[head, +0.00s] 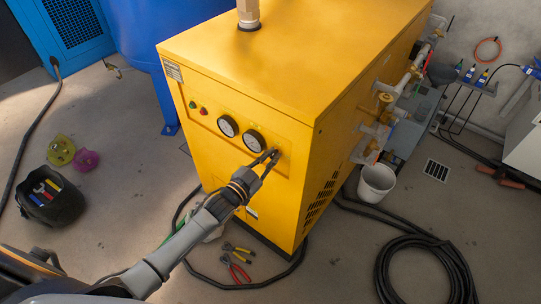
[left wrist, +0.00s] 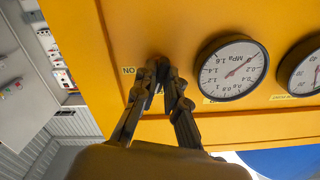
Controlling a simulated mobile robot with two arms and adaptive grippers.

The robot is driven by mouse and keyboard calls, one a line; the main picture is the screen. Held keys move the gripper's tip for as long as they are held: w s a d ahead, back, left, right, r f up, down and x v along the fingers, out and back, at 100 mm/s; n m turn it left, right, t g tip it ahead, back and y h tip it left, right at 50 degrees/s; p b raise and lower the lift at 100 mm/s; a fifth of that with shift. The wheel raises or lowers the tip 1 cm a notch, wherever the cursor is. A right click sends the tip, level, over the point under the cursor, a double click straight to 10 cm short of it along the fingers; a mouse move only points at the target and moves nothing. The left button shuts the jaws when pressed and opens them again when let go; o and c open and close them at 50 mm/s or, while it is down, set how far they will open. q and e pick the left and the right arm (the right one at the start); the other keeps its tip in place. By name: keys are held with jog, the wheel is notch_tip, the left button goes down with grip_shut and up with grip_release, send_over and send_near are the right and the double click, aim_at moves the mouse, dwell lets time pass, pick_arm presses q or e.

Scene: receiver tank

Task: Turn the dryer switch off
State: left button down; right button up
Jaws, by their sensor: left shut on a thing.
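The yellow dryer (head: 280,60) stands in the middle of the head view. Its front panel carries a green lamp, a red lamp, two round gauges and, right of the gauges, a small dark switch (left wrist: 157,62). My left gripper (head: 270,158) reaches up to the panel from below, its fingers shut on the switch. In the left wrist view my left gripper (left wrist: 160,80) has both fingertips at the switch, beside a small label (left wrist: 128,71). The fingers hide most of the switch, so I cannot tell its position. My right gripper is not in view.
Pressure gauges (head: 228,126) sit close left of my left gripper. Pliers (head: 235,268) lie on the floor below. A black hose coil (head: 425,265) and white bucket (head: 376,183) are to the right. A black tool bag (head: 50,200) stands at the left.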

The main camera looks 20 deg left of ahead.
pick_arm(q)
jog(key=shift+n, duration=1.9)
jog(key=shift+f, duration=0.1)
jog(key=c, duration=1.4)
grip_release()
jog(key=v, duration=1.2)
